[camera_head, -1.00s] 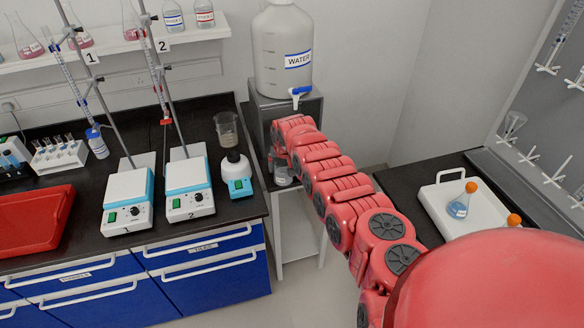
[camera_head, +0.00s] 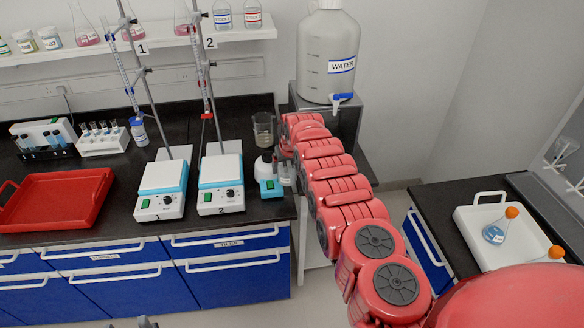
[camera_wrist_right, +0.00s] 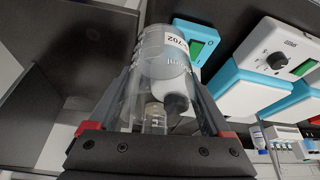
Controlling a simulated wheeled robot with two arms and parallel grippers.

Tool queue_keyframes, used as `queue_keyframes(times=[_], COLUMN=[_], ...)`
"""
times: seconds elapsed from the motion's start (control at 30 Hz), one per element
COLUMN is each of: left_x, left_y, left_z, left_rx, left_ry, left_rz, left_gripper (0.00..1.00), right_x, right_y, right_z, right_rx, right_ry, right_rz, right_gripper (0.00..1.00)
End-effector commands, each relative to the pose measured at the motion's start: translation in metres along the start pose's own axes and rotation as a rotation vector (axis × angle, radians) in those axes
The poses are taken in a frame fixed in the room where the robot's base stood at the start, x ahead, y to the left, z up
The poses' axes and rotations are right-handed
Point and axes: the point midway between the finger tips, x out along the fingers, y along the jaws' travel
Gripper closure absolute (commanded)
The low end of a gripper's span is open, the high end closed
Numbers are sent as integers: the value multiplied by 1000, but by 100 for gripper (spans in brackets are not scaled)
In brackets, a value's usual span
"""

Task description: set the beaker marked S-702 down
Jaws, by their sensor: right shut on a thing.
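The clear glass beaker (camera_wrist_right: 158,50) fills the middle of the right wrist view, with a white label ending in 702. My right gripper (camera_wrist_right: 167,75) is shut on it, one finger on each side. In the head view the beaker (camera_head: 287,173) shows as a small piece of glass beside the teal device, at the right end of the black worktop (camera_head: 120,205). My red right arm hides most of that gripper there. I cannot tell whether the beaker touches the worktop. A dark tip, probably my left gripper (camera_head: 148,322), just shows at the bottom edge.
A small teal device (camera_head: 270,186) stands close left of the held beaker, with another beaker (camera_head: 263,128) behind. Two stirrers (camera_head: 161,190) and a red tray (camera_head: 55,200) stand further left. The water tank (camera_head: 328,60) is behind. A white tray (camera_head: 470,222) is right.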

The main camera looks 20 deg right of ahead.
Motion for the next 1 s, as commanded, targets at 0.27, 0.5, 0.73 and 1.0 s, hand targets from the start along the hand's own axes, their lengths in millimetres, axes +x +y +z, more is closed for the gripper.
queue_keyframes(times=[0.27, 0.5, 0.73, 1.0], left_x=[-1, -2, -3, -4], left_y=[0, 0, 0, 0], left_z=[0, 0, 1, 1], left_rx=[0, 0, 0, 0], left_ry=[0, 0, 0, 0], left_rz=[0, 0, 0, 0], left_gripper=[50, 50, 50, 50], right_x=[-2, -5, -8, -11], right_y=[-12, -22, -32, -37], right_z=[-2, -5, -7, -8], right_rx=[-23, -46, -64, -74], right_ry=[2, 0, 2, 0], right_rz=[-12, -22, -29, -33], right_gripper=[96, 96, 96, 96])
